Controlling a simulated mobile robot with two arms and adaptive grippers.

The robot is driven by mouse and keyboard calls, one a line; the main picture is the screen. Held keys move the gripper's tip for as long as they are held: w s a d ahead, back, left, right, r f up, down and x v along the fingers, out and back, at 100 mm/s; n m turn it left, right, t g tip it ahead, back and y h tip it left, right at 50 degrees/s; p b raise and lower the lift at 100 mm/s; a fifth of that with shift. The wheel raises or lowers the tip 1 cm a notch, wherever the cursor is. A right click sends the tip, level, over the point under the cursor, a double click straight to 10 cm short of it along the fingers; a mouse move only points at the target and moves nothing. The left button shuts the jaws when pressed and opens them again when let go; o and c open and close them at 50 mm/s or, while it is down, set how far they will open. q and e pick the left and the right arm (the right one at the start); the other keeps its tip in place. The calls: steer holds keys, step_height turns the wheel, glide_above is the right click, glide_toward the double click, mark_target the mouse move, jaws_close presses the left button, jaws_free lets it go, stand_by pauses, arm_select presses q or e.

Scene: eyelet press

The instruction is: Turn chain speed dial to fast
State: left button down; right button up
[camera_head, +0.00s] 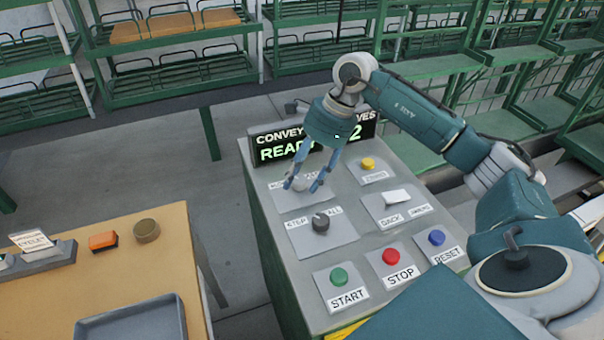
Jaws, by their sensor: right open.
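The control panel (292,268) stands in the middle of the view. My right gripper (304,186) points down at the panel's upper left plate (290,204), its two blue fingers spread. A small pale knob (298,184) shows between the fingertips; I cannot tell whether they touch it. The label above that knob is mostly hidden by the fingers, so its setting cannot be read. A dark knob (320,222) sits on the plate below, labelled STEP and ALL. My left gripper is not in view.
The display (282,151) is partly covered by my right gripper. Green START (338,276), red STOP (391,256), blue RESET (437,238) and yellow (368,163) buttons and a white switch (397,196) are near. A wooden table (120,250) with a grey tray (132,322) stands left.

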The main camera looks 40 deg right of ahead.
steer(key=c, duration=1.1)
